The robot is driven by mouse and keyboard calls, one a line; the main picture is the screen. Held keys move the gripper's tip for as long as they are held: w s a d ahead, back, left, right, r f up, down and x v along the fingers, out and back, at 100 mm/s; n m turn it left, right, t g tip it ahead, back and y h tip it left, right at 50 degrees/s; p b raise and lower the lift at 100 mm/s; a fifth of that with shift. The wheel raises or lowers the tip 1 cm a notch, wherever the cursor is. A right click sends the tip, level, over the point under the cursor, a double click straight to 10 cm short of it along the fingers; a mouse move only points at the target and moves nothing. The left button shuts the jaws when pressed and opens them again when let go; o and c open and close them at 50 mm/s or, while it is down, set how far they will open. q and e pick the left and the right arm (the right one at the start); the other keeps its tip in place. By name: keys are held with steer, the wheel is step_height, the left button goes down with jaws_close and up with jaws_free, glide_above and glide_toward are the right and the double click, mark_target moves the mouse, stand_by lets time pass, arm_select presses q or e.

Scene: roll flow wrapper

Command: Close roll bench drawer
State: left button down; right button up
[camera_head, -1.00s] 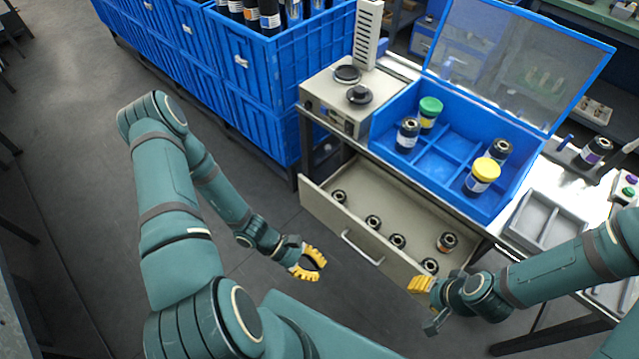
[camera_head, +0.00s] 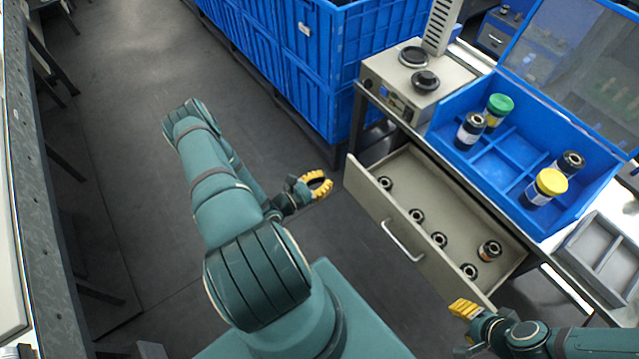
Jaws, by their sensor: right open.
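The roll bench drawer (camera_head: 372,200) is pulled out from under the bench and stands open. Several dark rolls stand inside it, one with an orange band (camera_head: 489,250). Its bar handle (camera_head: 403,241) is on the front panel. My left gripper (camera_head: 319,186) is left of the drawer's far end, apart from it, with its curved yellow fingers spread and empty. My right gripper (camera_head: 464,309) is by the near end of the drawer front, open; I cannot tell whether it touches the panel.
A blue divided box (camera_head: 477,177) with an open clear lid holds several capped rolls on the bench. A device with black knobs (camera_head: 391,93) stands beside it. Blue crates (camera_head: 320,75) line the back. A grey tray (camera_head: 603,257) lies right.

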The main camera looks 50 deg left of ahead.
mark_target(353, 163)
arm_select(q)
steer(key=w, duration=0.6)
steer(key=w+b, duration=0.1)
steer(key=w, duration=0.2)
steer(key=shift+w+d, duration=0.15)
steer(key=shift+d, duration=0.2)
arm_select(e)
steer(key=shift+w+f, duration=0.15)
steer(key=shift+f, duration=0.55)
